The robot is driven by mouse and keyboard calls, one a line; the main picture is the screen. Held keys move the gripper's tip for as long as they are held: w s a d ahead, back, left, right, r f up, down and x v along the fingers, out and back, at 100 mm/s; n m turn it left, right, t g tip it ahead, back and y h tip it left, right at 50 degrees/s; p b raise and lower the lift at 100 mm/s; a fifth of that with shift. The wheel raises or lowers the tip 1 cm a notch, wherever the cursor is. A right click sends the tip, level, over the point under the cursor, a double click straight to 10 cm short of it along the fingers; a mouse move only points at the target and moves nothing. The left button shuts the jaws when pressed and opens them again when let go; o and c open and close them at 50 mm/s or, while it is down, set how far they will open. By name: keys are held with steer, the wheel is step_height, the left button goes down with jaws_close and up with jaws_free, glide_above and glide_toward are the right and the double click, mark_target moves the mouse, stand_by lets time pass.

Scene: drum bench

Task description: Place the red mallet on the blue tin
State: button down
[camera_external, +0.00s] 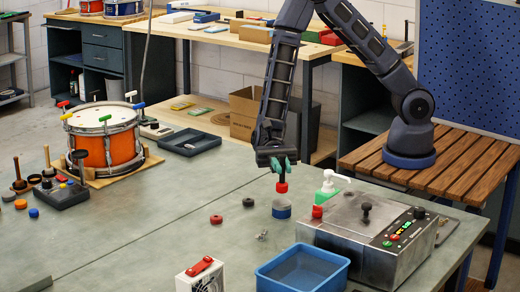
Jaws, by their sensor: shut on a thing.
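My gripper (280,164) points down near the middle of the bench and is shut on the red mallet (281,187). The mallet's red head hangs below the teal fingertips, and its handle is mostly hidden by them. The blue tin (281,209) is a short round tin standing on the bench right under the mallet. The red head appears a little above the tin's rim, but I cannot tell whether they touch.
A metal box with buttons (365,235), a red cylinder (317,212) and a white pump bottle (328,185) stand close right. A blue bin (303,270) is in front. Rings (216,219) lie left. An orange drum (104,140) stands far left. The bench's left middle is clear.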

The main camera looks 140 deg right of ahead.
mark_target(282, 183)
steer(key=shift+f, duration=1.6)
steer(key=shift+f, duration=0.15)
steer(key=c, duration=1.4)
jaws_free()
steer(key=shift+c, duration=0.2)
